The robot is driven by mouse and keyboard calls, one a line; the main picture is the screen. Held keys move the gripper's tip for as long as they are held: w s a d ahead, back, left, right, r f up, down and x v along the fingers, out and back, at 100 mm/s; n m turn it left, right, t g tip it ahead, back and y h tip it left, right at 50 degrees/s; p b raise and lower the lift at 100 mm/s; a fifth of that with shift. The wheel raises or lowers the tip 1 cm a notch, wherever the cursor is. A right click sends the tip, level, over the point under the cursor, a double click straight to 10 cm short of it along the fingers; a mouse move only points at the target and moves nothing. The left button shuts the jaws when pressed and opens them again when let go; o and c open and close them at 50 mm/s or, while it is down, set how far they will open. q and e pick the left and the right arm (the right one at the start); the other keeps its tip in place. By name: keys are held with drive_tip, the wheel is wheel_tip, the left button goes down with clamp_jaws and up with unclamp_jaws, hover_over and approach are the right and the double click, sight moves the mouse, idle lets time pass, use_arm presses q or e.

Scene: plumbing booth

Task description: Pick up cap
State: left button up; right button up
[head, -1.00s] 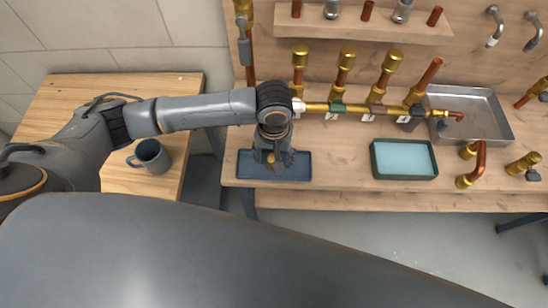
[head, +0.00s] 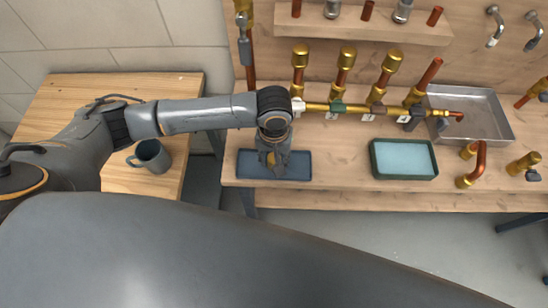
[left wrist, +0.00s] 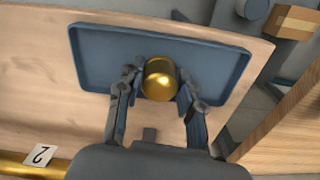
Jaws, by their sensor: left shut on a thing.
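A brass cap (left wrist: 160,79) shows in the left wrist view between the two fingers of my left gripper (left wrist: 160,84). The gripper is shut on it, over the dark blue tray (left wrist: 90,60). I cannot tell whether the cap still touches the tray floor. In the head view my left gripper (head: 272,165) points down over the blue tray (head: 300,172), and the cap is mostly hidden by it. My right gripper is not in view.
A brass manifold pipe (head: 350,107) with several upright branches runs behind the tray. A green tray (head: 405,176) and a metal pan (head: 492,118) stand to the right, with loose copper and brass fittings (head: 472,180). A mug (head: 153,157) stands on the left table.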

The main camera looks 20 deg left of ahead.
use_arm(q)
drive_tip(key=shift+r, duration=0.3)
wheel_tip(320, 180, up, 2)
drive_tip(key=shift+r+b, duration=0.15)
drive_tip(key=shift+b, duration=0.15)
drive_tip(key=s+d+r+p, duration=0.3)
drive_tip(key=d+r, duration=0.3)
drive_tip(key=r, duration=0.1)
drive_tip(key=s+d+r+p, duration=0.3)
drive_tip(key=d+r, duration=0.3)
drive_tip(key=r, duration=0.1)
drive_tip(key=shift+d+r+p, duration=0.2)
drive_tip(key=shift+d+p, duration=0.15)
drive_tip(key=shift+p, duration=0.05)
drive_tip(key=shift+w, duration=0.1)
